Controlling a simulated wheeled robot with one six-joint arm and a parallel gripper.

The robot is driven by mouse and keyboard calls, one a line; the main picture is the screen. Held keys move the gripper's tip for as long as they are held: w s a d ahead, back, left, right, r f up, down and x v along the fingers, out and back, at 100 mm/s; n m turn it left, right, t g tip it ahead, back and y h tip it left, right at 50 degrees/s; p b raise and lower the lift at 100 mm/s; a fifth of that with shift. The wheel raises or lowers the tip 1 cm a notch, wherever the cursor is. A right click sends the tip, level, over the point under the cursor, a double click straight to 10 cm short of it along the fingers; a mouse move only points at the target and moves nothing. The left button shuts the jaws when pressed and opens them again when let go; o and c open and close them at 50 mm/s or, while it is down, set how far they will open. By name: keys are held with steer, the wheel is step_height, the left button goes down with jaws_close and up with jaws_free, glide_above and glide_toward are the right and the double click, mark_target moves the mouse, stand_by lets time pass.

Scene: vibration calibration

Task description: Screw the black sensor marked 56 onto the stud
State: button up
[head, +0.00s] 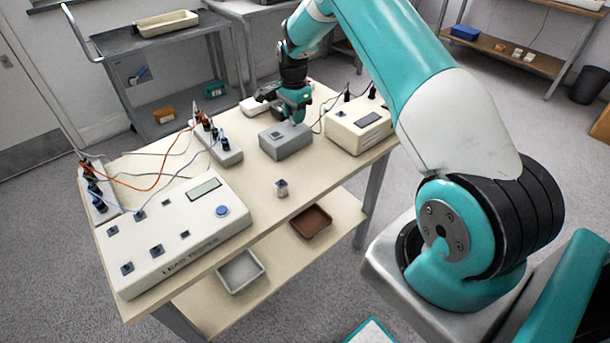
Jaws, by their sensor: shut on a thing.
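My gripper (295,121) points down at the right end of a grey block (288,147) near the back of the table. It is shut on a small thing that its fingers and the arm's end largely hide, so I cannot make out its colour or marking. I cannot tell whether that thing touches the block. A dark square patch (276,135) shows on the block's top, left of the gripper. No number 56 is readable, and I cannot make out the stud. A small silvery piece with a dark top (281,189) stands alone on the table in front of the block.
A lead tester box (175,235) fills the table's near left. A connector strip with cables (220,145) stands behind it. A cream instrument box (357,126) is close right of the block. The wooden tabletop (250,200) is clear around the silvery piece. Trays lie on the lower shelf.

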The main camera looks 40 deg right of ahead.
steer(key=shift+f, duration=0.15)
steer(key=shift+f, duration=0.2)
stand_by(0.3)
steer(key=shift+f, duration=0.4)
stand_by(1.8)
steer(key=m, duration=0.4)
steer(key=shift+s, duration=0.1)
steer(key=m, duration=0.4)
steer(key=shift+f, duration=0.1)
stand_by(0.3)
